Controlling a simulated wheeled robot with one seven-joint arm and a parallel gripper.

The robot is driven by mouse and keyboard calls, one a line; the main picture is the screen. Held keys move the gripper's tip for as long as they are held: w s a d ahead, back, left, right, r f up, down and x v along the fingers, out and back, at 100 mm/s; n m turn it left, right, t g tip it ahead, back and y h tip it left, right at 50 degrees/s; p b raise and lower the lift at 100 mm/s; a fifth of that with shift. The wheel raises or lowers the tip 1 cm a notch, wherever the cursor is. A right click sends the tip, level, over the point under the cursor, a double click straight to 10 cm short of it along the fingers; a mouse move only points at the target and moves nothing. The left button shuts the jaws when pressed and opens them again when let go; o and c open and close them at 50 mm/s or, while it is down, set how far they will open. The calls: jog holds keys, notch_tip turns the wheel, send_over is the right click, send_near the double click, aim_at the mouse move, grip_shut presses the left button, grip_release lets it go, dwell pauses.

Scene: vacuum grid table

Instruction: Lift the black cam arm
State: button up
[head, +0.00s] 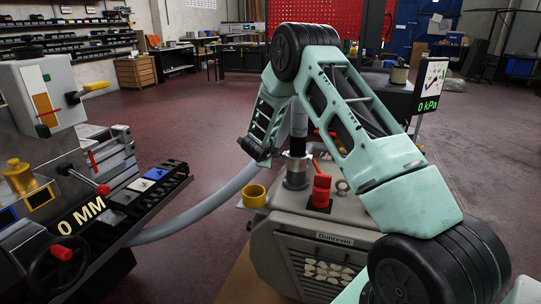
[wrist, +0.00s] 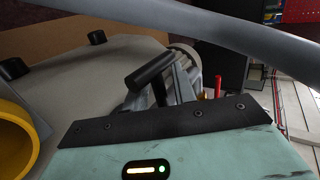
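In the wrist view, a black cylindrical piece (wrist: 151,72) sits on a grey metal bracket beyond the green housing. I cannot tell whether it is the cam arm or part of my gripper.
The beige pump unit (head: 330,255) carries a yellow cup (head: 254,196) and a red switch (head: 321,187). A grey hose (head: 205,205) runs from it to the left machine. A "0 kPa" display (head: 428,105) stands at right. Open red floor lies behind.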

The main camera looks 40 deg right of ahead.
dwell(0.3)
jog(key=p+v, duration=0.1)
jog(key=v, duration=1.6)
jog(key=shift+a+p, duration=0.2)
jog(key=shift+p, duration=0.2)
jog(key=shift+s, duration=0.15)
